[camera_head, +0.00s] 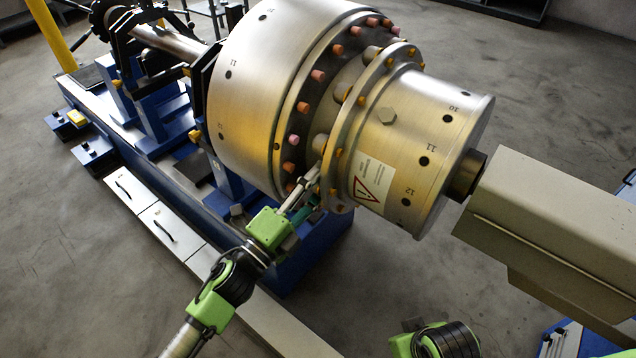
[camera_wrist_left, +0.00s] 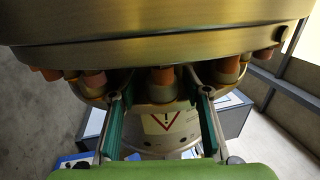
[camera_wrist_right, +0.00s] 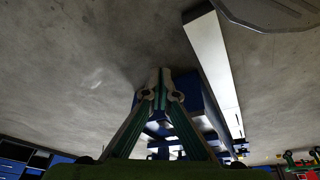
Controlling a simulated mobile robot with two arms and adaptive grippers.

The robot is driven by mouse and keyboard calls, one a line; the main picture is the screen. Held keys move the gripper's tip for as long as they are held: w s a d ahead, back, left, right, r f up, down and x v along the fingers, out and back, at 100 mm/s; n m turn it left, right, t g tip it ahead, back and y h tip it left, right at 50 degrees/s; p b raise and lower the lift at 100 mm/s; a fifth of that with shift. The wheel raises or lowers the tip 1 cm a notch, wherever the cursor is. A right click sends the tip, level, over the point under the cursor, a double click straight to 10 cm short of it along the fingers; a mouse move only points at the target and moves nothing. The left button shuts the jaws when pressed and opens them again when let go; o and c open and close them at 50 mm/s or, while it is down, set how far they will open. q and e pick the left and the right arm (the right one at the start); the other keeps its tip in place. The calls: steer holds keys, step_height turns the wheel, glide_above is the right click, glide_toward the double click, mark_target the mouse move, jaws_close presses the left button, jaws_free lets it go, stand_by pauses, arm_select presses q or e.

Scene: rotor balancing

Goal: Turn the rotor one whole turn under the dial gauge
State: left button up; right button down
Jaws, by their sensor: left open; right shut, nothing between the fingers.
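The rotor (camera_head: 262,75) is a big silver drum with a ring of orange- and pink-capped bolts, a flange and a smaller numbered drum (camera_head: 432,125) carrying a warning label (camera_head: 374,182). My left gripper (camera_head: 312,188) is at the rotor's lower bolt ring. In the left wrist view its open fingers (camera_wrist_left: 159,88) stand either side of an orange-capped bolt (camera_wrist_left: 162,76); I cannot tell whether they touch it. My right gripper (camera_wrist_right: 160,92) is shut and empty, pointing over the floor in the right wrist view. I cannot make out the dial gauge.
The rotor rests on a long blue machine bed (camera_head: 180,170). A beige housing (camera_head: 560,225) stands at the right, by the shaft end. White drawer fronts (camera_head: 170,230) run along the bed's left side. A yellow post (camera_head: 52,35) stands at the back left. Grey floor is clear at the left.

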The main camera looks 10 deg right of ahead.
arm_select(q)
jaws_close()
steer(key=shift+f, duration=0.1)
